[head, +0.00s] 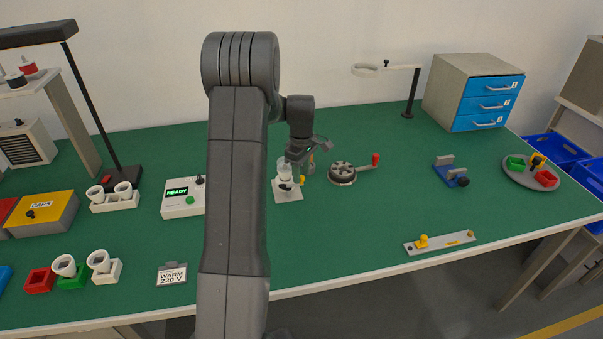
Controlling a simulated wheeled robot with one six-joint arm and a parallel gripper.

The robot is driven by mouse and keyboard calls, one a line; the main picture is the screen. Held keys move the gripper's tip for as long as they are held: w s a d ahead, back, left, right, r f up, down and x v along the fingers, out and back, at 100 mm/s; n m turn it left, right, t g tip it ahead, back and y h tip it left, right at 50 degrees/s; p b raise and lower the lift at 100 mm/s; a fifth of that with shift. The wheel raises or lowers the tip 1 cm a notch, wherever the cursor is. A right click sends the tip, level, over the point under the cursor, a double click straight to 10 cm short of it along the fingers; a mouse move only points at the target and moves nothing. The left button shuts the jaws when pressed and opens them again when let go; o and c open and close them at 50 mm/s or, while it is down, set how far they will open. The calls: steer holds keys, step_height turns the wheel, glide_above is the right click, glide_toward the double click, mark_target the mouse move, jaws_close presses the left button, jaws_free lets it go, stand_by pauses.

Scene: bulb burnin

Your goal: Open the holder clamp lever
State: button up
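A small holder on a white base plate (288,195) stands mid-table, with a pale cylindrical part above a dark clamp. A small yellow lever (302,180) shows at its right side; whether it is open or closed is too small to tell. My gripper (296,160) is at the holder's top, pointing down, just above and partly in front of it. I cannot tell whether its fingers touch anything or how far apart they are.
A white box reading READY (182,207) is to the left. A blue clamp block (451,175) and a grey bar (440,243) are farther right. Table between them is clear.

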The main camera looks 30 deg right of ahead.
step_height(320, 180, up, 13)
steer(key=shift+b, duration=0.35)
steer(key=shift+f, duration=0.15)
step_height(320, 180, down, 14)
steer(key=shift+r+p, duration=0.15)
steer(key=shift+p, duration=0.3)
stand_by(0.4)
